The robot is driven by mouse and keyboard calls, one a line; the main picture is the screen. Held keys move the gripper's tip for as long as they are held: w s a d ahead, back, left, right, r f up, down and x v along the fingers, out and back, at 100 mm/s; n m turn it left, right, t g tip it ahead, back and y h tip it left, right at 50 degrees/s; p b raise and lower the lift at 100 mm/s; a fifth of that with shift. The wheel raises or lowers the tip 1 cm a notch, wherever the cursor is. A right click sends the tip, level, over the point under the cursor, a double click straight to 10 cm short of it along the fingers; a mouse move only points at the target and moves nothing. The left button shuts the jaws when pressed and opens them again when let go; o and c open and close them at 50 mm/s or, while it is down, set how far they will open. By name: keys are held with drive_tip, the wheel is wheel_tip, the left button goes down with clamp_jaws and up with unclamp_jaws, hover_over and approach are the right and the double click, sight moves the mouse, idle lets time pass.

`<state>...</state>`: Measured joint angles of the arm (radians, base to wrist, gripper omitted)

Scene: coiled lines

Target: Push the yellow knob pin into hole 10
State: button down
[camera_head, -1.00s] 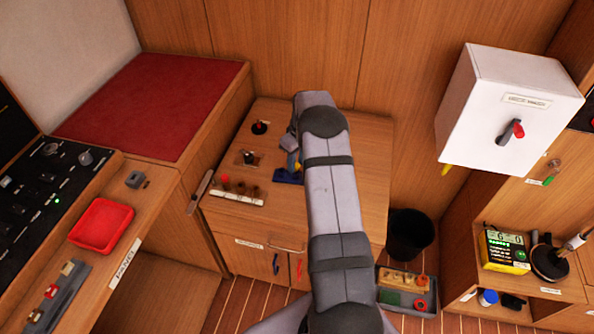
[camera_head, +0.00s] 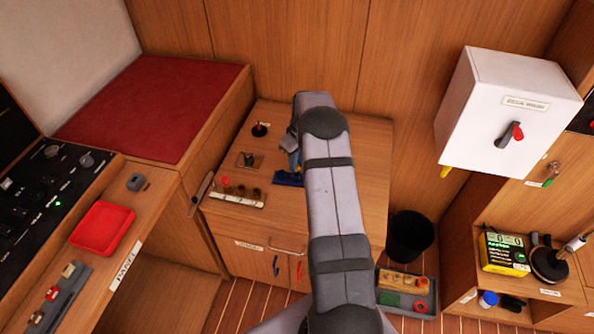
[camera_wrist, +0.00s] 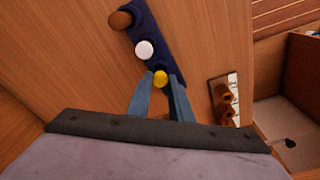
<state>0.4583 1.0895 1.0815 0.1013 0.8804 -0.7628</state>
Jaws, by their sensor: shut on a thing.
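The yellow knob pin (camera_wrist: 160,80) sits at the near end of a dark blue holder (camera_wrist: 152,62), with a white knob (camera_wrist: 144,50) and a brown knob (camera_wrist: 121,20) in line beyond it. My gripper (camera_wrist: 161,76) has one finger on each side of the yellow knob and is shut on it. The pin's shaft is hidden. In the head view the blue holder (camera_head: 287,179) shows beside my arm, which hides its right part. A pale strip with brown sockets (camera_head: 237,197) lies to its left; the wrist view shows its end (camera_wrist: 231,84). I cannot pick out hole 10.
A small square plate with a dark knob (camera_head: 249,160) and a red-topped stick (camera_head: 260,129) are farther back on the wooden top. A black bin (camera_head: 410,236) stands right of the cabinet.

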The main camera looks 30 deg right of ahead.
drive_tip(key=shift+r, duration=0.1)
drive_tip(key=shift+r+p, duration=1.75)
drive_tip(key=shift+r, duration=1)
drive_tip(key=w+a+r+p, duration=0.1)
drive_tip(key=w+a, duration=0.1)
drive_tip(key=a, duration=0.7)
drive_tip(key=w+a+r+m+p, duration=0.1)
drive_tip(key=a+r+p, duration=0.1)
drive_tip(key=a, duration=0.8)
drive_tip(key=shift+w+r, duration=0.3)
drive_tip(key=shift+w, duration=0.1)
drive_tip(key=shift+f, duration=0.15)
